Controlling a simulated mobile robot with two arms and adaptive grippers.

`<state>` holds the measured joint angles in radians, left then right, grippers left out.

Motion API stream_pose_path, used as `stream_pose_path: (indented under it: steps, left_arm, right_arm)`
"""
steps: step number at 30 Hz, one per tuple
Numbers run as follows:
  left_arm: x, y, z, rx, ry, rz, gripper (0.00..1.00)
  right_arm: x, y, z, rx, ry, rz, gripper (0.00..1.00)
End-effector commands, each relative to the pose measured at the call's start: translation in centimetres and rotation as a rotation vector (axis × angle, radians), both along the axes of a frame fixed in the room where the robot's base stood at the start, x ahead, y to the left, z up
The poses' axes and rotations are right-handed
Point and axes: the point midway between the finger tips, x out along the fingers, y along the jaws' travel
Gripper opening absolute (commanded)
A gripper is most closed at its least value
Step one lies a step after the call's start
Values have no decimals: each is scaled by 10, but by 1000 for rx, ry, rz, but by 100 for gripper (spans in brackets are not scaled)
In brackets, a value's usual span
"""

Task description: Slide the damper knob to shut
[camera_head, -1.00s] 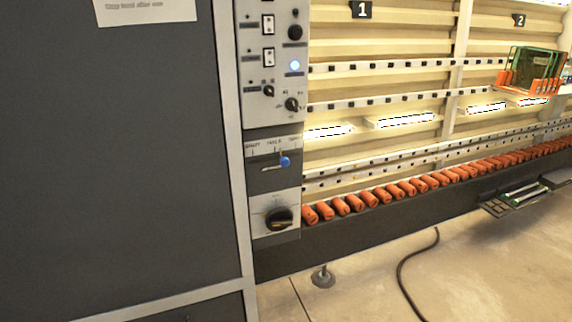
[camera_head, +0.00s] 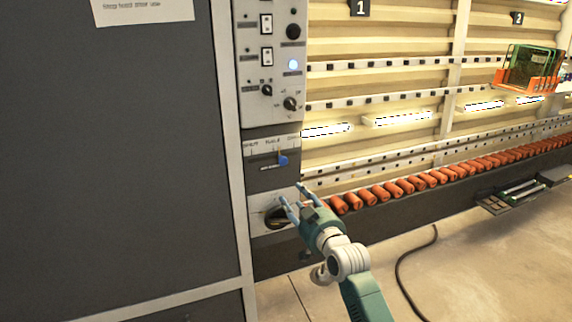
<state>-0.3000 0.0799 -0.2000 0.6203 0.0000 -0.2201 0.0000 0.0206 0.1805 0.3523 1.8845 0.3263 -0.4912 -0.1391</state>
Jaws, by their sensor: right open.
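The damper knob is a small blue knob (camera_head: 282,160) on a slider in a dark panel (camera_head: 268,178) with a printed scale above it. It stands toward the right part of the slot, with the label at the left end of the scale reading like "SHUT". My right gripper (camera_head: 290,195) is open and empty. Its fingers point up and left, just below the blue knob and apart from it in the picture. It partly hides the black rotary knob (camera_head: 273,219) below the slider. My left gripper is not in view.
A control panel (camera_head: 272,75) with switches and a lit blue button sits above. A row of orange rollers (camera_head: 400,187) runs right. A crate with glass panes (camera_head: 530,70) stands far right. A dark cabinet (camera_head: 110,170) fills the left.

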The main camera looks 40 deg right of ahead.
Motion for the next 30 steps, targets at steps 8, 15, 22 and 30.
stream_pose_path:
  steps: [8, 15, 22, 30]
  left_arm:
    - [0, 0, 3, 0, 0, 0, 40]
    - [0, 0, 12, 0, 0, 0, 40]
    - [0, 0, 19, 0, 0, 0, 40]
    - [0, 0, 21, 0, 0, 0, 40]
  right_arm:
    - [0, -10, 62, -22, -94, -10, 42]
    - [41, -19, 63, -20, -95, -10, 42]
    - [80, -28, 61, -22, -93, -10, 42]
    - [97, -33, 60, -23, -93, -10, 42]
